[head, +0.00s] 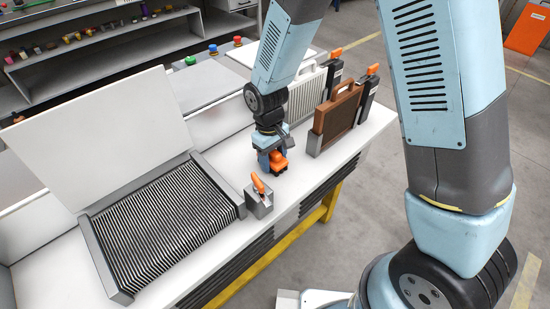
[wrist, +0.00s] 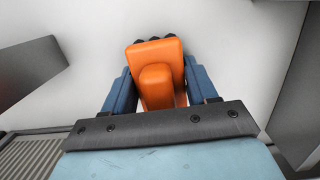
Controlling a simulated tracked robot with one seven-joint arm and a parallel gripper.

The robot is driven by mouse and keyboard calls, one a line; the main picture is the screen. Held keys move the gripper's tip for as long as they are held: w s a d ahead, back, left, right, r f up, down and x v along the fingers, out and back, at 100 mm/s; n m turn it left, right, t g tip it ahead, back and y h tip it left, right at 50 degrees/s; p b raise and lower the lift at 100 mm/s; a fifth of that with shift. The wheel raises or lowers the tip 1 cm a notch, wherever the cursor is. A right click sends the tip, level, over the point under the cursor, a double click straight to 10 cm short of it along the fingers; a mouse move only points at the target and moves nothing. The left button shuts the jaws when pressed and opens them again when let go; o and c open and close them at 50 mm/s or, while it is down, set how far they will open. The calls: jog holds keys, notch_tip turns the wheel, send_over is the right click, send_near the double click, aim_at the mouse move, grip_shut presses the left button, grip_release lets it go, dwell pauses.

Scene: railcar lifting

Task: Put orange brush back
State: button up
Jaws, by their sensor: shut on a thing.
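The orange brush (head: 279,159) has an orange body and dark bristles at its lower end. My gripper (head: 271,158) is shut on it, with the bristles down close to the white bench top (head: 222,263). I cannot tell whether the bristles touch the bench. In the wrist view the orange brush (wrist: 155,75) sits between the two blue fingers of my gripper (wrist: 160,92), its dark bristles just showing past the far end. A small grey metal holder (head: 259,204) with an orange-handled tool (head: 257,183) in it stands on the bench, left of and nearer than the brush.
A brown panel with a handle (head: 340,117) stands in a rack right of my gripper, with a pale ribbed panel (head: 306,96) behind. A grey ribbed tray (head: 168,225) with a raised white lid (head: 95,139) lies left. Coloured buttons (head: 213,50) are at the back.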

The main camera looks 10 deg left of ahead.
jog(key=o, duration=1.1)
jog(key=r, duration=0.8)
jog(key=w+a+r, duration=0.1)
jog(key=r, duration=0.3)
jog(key=shift+r, duration=0.1)
